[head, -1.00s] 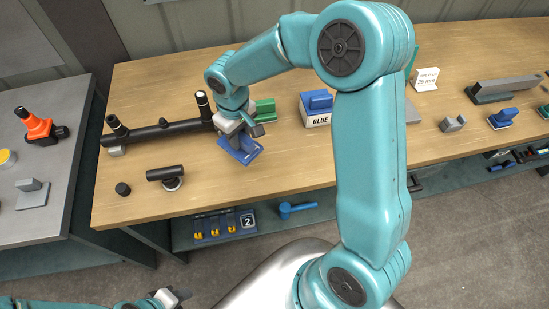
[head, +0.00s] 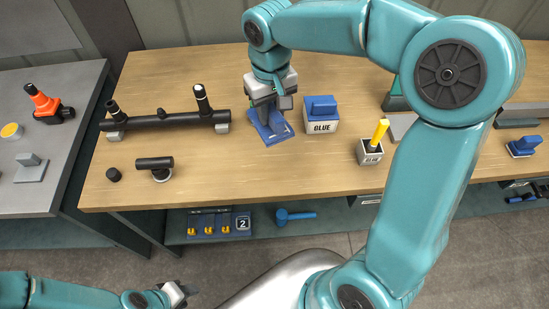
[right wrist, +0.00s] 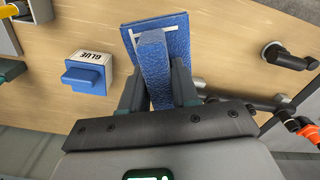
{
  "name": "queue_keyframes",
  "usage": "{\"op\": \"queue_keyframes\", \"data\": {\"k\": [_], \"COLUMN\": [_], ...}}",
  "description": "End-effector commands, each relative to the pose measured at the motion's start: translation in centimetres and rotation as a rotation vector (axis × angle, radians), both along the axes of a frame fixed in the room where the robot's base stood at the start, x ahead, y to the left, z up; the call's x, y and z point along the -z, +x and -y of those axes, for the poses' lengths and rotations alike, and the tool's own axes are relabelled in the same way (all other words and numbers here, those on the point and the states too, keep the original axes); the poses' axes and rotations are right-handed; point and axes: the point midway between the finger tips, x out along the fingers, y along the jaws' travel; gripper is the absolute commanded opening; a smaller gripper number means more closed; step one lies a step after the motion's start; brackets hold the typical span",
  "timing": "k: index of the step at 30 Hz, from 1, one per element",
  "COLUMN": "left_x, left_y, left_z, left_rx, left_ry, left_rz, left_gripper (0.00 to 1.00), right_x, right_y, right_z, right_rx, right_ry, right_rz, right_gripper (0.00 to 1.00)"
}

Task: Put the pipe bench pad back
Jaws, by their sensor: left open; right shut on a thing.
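The blue pad (head: 270,132) is a flat textured plate with an upright grip, over the wooden bench just left of the blue-topped GLUE block. My right gripper (head: 270,101) is shut on the grip from above. In the right wrist view the pad (right wrist: 180,31) shows beyond the fingers (right wrist: 158,88), with the grip (right wrist: 154,66) between them and a pale line across the plate. I cannot tell whether the pad touches the bench. My left gripper (head: 178,293) is open and empty at the lower left, away from the bench.
A black pipe (head: 165,121) lies on supports left of the pad. A short black pipe piece (head: 155,163) and black cap (head: 113,174) stand in front. The GLUE block (head: 321,125) is close on the right, with a yellow-handled GLUE pot (head: 371,156) beyond. The front middle is clear.

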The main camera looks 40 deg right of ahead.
Motion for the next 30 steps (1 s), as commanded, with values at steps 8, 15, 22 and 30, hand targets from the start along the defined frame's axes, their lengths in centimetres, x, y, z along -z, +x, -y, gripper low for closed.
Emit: {"op": "queue_keyframes", "data": {"k": [8,15,22,30], "left_x": [-0.1,-0.2,-0.2,-0.2], "left_y": [0.0,0.0,0.0,0.0], "left_z": [0.0,0.0,0.0,0.0], "left_rx": [0.000,0.000,0.000,0.000], "left_ry": [0.000,0.000,0.000,0.000], "left_rz": [0.000,0.000,0.000,0.000], "left_gripper": [0.43,0.43,0.43,0.43], "right_x": [8.4,12.5,15.6,17.1], "right_y": [-0.1,0.0,-0.1,-0.1], "right_z": [-0.1,0.0,0.1,0.1], "right_rx": [-0.001,-0.001,-0.001,-0.001], "right_ry": [0.000,-0.001,0.000,0.000], "right_rz": [-0.007,-0.001,-0.004,0.002], "right_gripper": [0.01,0.01,0.01,0.01]}}
